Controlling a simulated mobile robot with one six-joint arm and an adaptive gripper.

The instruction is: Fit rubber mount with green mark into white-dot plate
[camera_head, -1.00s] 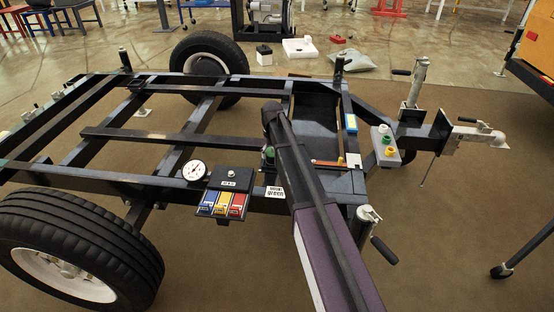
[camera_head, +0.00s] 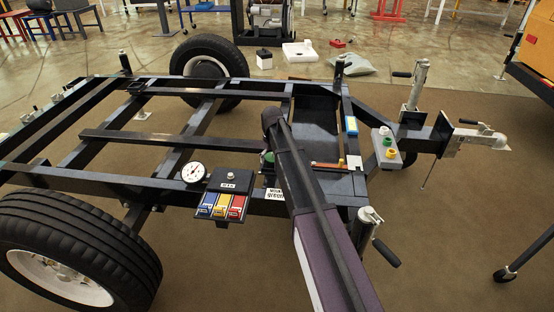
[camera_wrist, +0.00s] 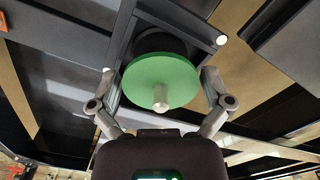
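The rubber mount with the green mark (camera_wrist: 160,80) shows in the wrist view as a green disc with a pale metal stud facing the camera and a black body behind it. My gripper (camera_wrist: 160,86) has its fingers spread on either side of the mount, with gaps visible beside the disc. Whether the mount touches this plate is hidden. In the head view, my arm hides the gripper; a small green part (camera_head: 268,158) shows beside it.
The dark trailer frame (camera_head: 150,139) has open gaps between its bars. A round gauge (camera_head: 193,172) and a panel with blue, yellow and red blocks (camera_head: 222,205) sit on its near side. A grey box with coloured knobs (camera_head: 386,150) and a crank jack (camera_head: 368,225) stand to the right.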

